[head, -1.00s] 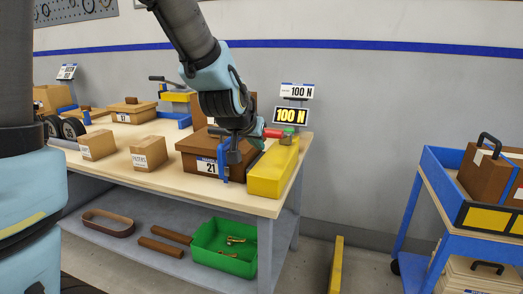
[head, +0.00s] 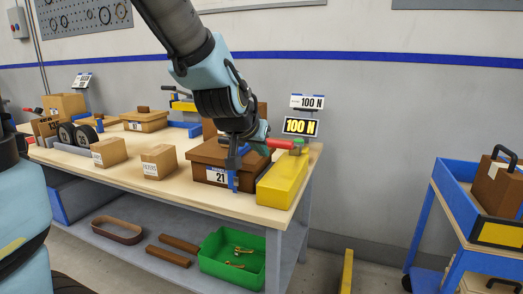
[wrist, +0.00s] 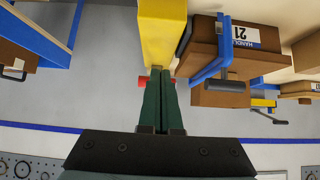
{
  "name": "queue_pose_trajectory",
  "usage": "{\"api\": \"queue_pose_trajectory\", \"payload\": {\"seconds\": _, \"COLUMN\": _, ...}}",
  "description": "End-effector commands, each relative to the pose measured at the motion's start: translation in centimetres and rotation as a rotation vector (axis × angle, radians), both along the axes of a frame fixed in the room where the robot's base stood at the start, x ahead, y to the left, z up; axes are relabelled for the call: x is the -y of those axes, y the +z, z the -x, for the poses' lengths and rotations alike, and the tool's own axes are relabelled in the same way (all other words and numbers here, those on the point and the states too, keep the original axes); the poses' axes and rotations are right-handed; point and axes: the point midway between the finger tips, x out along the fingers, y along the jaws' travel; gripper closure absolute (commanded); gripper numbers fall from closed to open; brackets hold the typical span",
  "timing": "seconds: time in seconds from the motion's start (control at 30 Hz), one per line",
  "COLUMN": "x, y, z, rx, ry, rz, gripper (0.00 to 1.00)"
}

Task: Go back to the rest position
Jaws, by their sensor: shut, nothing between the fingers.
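My gripper (head: 257,143) is above the right end of the workbench, close to a yellow block (head: 283,178) and a red handle (head: 279,144). In the wrist view its dark green fingers (wrist: 162,80) are together with nothing between them. They point at the end of the yellow block (wrist: 163,35), and the red part (wrist: 143,80) shows at both sides behind them. I cannot tell whether the fingers touch it. The brown box labelled 21 (head: 211,153) stands left of the yellow block, with a blue clamp (head: 233,174) at its front.
Two small cartons (head: 159,161) stand left on the workbench (head: 130,181). A display reading 100 N (head: 300,127) stands behind the yellow block. A green bin (head: 211,262) sits on the lower shelf.

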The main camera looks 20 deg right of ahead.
Motion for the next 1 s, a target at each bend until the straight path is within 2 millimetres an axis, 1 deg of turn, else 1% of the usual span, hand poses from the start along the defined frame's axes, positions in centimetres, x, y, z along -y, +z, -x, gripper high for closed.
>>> {"api": "queue_pose_trajectory", "payload": {"seconds": 0.43, "x": 0.0, "y": 0.0, "z": 0.0, "rx": -0.001, "ry": 0.001, "rz": -0.001, "gripper": 1.0}}
{"api": "queue_pose_trajectory", "payload": {"seconds": 0.5, "x": -0.6, "y": -0.2, "z": -0.2, "rx": -0.01, "ry": 0.013, "rz": -0.008, "gripper": 1.0}}
{"api": "queue_pose_trajectory", "payload": {"seconds": 0.57, "x": -1.9, "y": -0.5, "z": -0.7, "rx": -0.032, "ry": 0.04, "rz": -0.024, "gripper": 1.0}}
{"api": "queue_pose_trajectory", "payload": {"seconds": 0.67, "x": -6.3, "y": -1.9, "z": -1.7, "rx": -0.111, "ry": 0.126, "rz": -0.079, "gripper": 1.0}}
{"api": "queue_pose_trajectory", "payload": {"seconds": 0.7, "x": -8.7, "y": -2.6, "z": -2.0, "rx": -0.156, "ry": 0.175, "rz": -0.106, "gripper": 1.0}}
{"api": "queue_pose_trajectory", "payload": {"seconds": 0.77, "x": -12.6, "y": -3.8, "z": -2.0, "rx": -0.232, "ry": 0.251, "rz": -0.149, "gripper": 1.0}}
{"api": "queue_pose_trajectory", "payload": {"seconds": 0.8, "x": -15.2, "y": -4.5, "z": -1.8, "rx": -0.287, "ry": 0.305, "rz": -0.173, "gripper": 1.0}}
{"api": "queue_pose_trajectory", "payload": {"seconds": 0.87, "x": -18.7, "y": -5.4, "z": -1.1, "rx": -0.366, "ry": 0.378, "rz": -0.207, "gripper": 1.0}}
{"api": "queue_pose_trajectory", "payload": {"seconds": 0.9, "x": -20.9, "y": -5.9, "z": -0.4, "rx": -0.417, "ry": 0.426, "rz": -0.225, "gripper": 1.0}}
{"api": "queue_pose_trajectory", "payload": {"seconds": 1.0, "x": -25.1, "y": -6.8, "z": 1.4, "rx": -0.528, "ry": 0.522, "rz": -0.259, "gripper": 1.0}}
